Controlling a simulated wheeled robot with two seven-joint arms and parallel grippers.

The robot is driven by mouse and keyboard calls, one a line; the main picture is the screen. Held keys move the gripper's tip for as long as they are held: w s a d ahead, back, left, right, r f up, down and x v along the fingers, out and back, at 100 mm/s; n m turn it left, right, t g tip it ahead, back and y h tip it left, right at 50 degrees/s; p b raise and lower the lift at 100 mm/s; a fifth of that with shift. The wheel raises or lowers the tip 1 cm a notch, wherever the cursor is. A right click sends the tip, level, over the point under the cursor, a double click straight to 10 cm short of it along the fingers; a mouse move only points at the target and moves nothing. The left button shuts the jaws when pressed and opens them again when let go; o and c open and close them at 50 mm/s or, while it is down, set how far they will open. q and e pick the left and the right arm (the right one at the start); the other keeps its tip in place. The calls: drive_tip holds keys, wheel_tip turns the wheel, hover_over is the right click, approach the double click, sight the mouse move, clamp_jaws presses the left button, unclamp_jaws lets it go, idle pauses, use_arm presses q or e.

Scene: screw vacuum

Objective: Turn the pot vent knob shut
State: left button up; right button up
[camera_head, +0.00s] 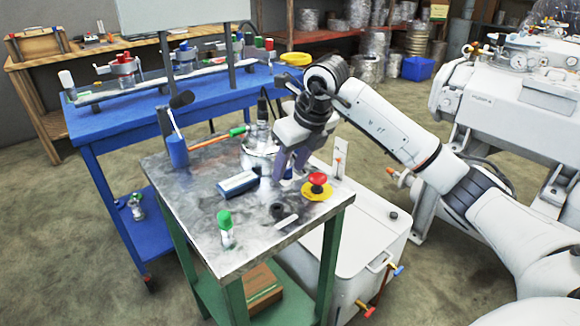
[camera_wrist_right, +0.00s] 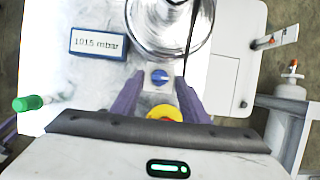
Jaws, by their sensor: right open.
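The pot is a shiny metal vessel (camera_head: 257,148) at the back of the metal-topped table, and it also shows in the right wrist view (camera_wrist_right: 170,22). A small blue round knob on a pale plate (camera_wrist_right: 160,77) sits just in front of the pot. In the head view the knob is mostly hidden by my right gripper (camera_head: 290,167). The right gripper has purple fingers pointing down. In the right wrist view its open fingers (camera_wrist_right: 159,82) lie to either side of the knob. I cannot tell whether they touch it. My left gripper is not in view.
A red button on a yellow base (camera_head: 317,184) stands close to the right gripper. A display reading 1015 mbar (camera_wrist_right: 98,43) lies left of the knob. A green-capped bottle (camera_head: 225,229) and a black cap (camera_head: 277,210) stand nearer the front. A white box (camera_head: 345,250) stands beside the table.

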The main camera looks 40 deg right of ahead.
drive_tip(key=shift+f, duration=0.1)
clamp_jaws()
drive_tip(key=shift+w, duration=0.1)
drive_tip(key=shift+n, duration=0.3)
drive_tip(key=shift+d+n+y+p, duration=0.15)
drive_tip(key=shift+n+y+p, duration=0.15)
drive_tip(key=shift+n+p, duration=0.2)
drive_tip(key=n+y+p, duration=0.1)
drive_tip(key=n, duration=0.1)
drive_tip(key=shift+n, duration=0.3)
drive_tip(key=shift+w+d+n+g+y+p, duration=0.1)
drive_tip(key=shift+n+g+y+p, duration=0.3)
drive_tip(key=shift+n, duration=0.4)
